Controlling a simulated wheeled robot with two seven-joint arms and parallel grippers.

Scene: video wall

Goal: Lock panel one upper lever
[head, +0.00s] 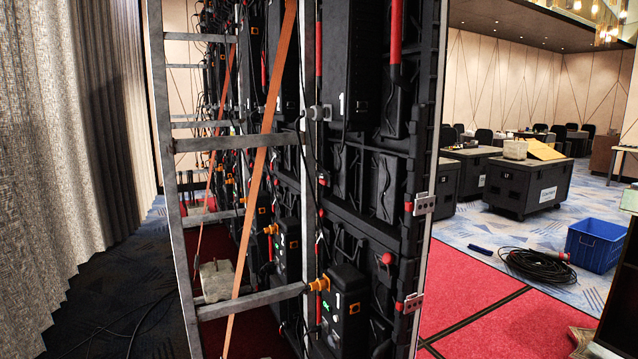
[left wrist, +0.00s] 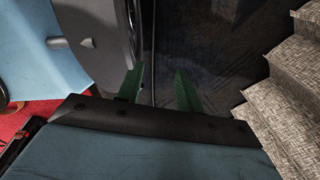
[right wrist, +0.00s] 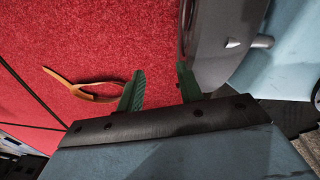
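The back of the video wall (head: 350,218) stands in the middle of the head view, with a white "1" on its upper black box. On its right edge, a red-tipped lever (head: 408,206) sits beside a metal bracket (head: 425,204). A similar red-tipped lever (head: 399,307) sits lower, by another bracket (head: 413,302). Whether either is locked is too small to tell. A red knob (head: 387,258) lies between them. My left gripper (left wrist: 160,69) is open and empty over dark floor. My right gripper (right wrist: 160,69) is open and empty over red carpet. Neither gripper shows in the head view.
A metal ladder frame (head: 240,143) with an orange strap stands left of the panel. A grey curtain (head: 65,150) hangs at far left. At right are black cases (head: 527,187), a blue crate (head: 596,246) and coiled cable (head: 537,265). An orange-brown looped object (right wrist: 82,88) lies on the carpet.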

